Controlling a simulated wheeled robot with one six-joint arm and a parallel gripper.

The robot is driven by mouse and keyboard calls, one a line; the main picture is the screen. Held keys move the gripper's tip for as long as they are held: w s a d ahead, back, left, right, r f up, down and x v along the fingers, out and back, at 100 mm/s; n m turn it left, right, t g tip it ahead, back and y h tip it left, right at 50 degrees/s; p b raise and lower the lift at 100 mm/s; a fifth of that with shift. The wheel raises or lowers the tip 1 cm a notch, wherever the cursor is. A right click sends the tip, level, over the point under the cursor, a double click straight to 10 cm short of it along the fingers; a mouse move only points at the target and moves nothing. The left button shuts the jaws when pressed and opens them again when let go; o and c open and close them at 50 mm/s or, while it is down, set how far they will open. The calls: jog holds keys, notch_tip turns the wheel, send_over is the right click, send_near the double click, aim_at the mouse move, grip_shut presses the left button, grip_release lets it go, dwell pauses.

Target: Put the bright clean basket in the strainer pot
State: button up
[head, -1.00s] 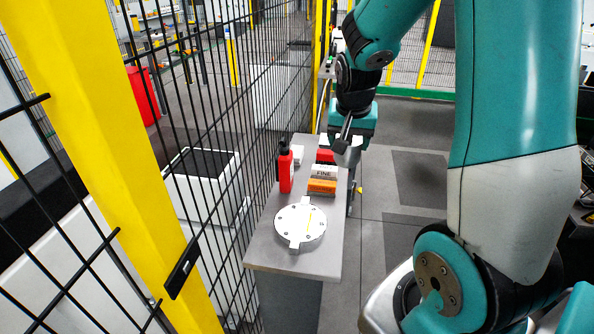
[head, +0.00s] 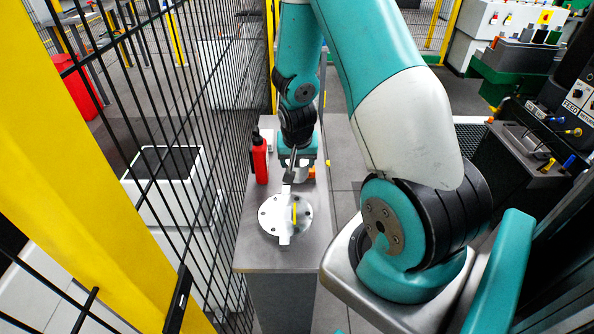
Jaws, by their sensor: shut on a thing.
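My gripper (head: 301,174) points down over the bench, just beyond the far side of a round grey metal cover. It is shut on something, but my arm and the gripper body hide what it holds. The round cover (head: 273,217) has bolts around its rim, a bar across it and a yellow mark. I cannot tell whether it belongs to the strainer pot. I cannot pick out the bright clean basket or the opening of a pot.
A red bottle (head: 260,160) with a black top stands left of my gripper on the narrow grey bench (head: 257,258). An orange block (head: 312,173) shows just right of the gripper. A black mesh fence (head: 205,200) runs close along the bench's left side.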

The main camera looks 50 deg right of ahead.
aim_at(297, 174)
jog(key=shift+f+p, duration=0.3)
jog(key=shift+f, duration=2.25)
jog(key=o, duration=1)
